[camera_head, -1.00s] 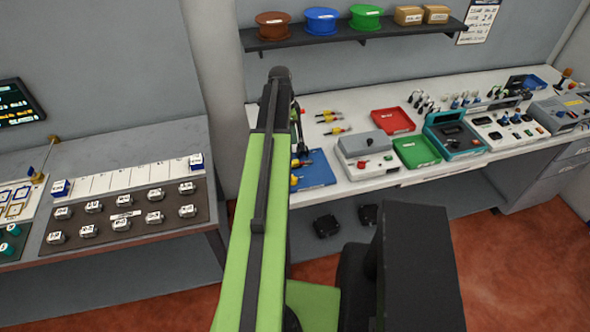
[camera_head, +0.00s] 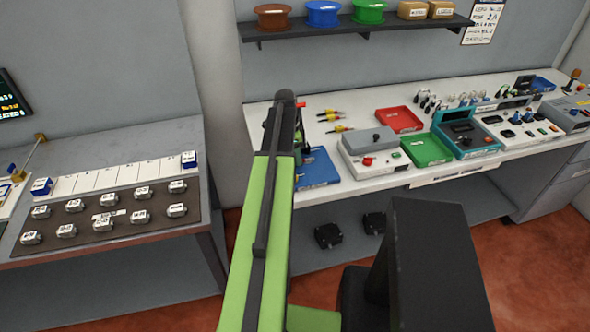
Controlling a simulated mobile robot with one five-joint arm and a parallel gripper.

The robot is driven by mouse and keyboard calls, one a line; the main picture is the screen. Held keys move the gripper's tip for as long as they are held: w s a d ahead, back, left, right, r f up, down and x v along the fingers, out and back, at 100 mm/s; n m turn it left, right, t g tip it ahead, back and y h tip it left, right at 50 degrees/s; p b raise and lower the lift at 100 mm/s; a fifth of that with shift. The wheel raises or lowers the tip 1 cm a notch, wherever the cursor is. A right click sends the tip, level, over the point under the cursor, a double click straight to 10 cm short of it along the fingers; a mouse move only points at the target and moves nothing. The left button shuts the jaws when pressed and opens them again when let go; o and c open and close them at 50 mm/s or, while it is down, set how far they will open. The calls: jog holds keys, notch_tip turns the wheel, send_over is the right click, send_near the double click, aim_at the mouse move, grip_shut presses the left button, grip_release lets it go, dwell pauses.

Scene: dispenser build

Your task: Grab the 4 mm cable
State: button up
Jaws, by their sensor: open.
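No cable can be told for certain as the 4 mm one. Several small dark looped pieces (camera_head: 424,101), possibly cables, stand at the back of the white bench (camera_head: 410,178). A brown spool (camera_head: 273,19), a blue spool (camera_head: 322,15) and a green spool (camera_head: 370,13) sit on the wall shelf; their labels are too small to read. My green arm reaches forward to the bench's left end. My gripper (camera_head: 300,122) is at its dark tip, mostly hidden behind the arm, open, with no cable seen in it. It is left of the looped pieces and below the spools.
Near my arm's tip are a blue tray (camera_head: 318,169), yellow-handled tools (camera_head: 331,117) and a grey box (camera_head: 370,146). Red (camera_head: 399,121) and green (camera_head: 427,149) trays and a teal device (camera_head: 465,133) stand farther right. A second bench (camera_head: 120,247) is at left.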

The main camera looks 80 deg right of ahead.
jog(key=shift+f, duration=0.15)
jog(key=shift+c, duration=0.4)
grip_shut()
jog(key=shift+p, duration=0.3)
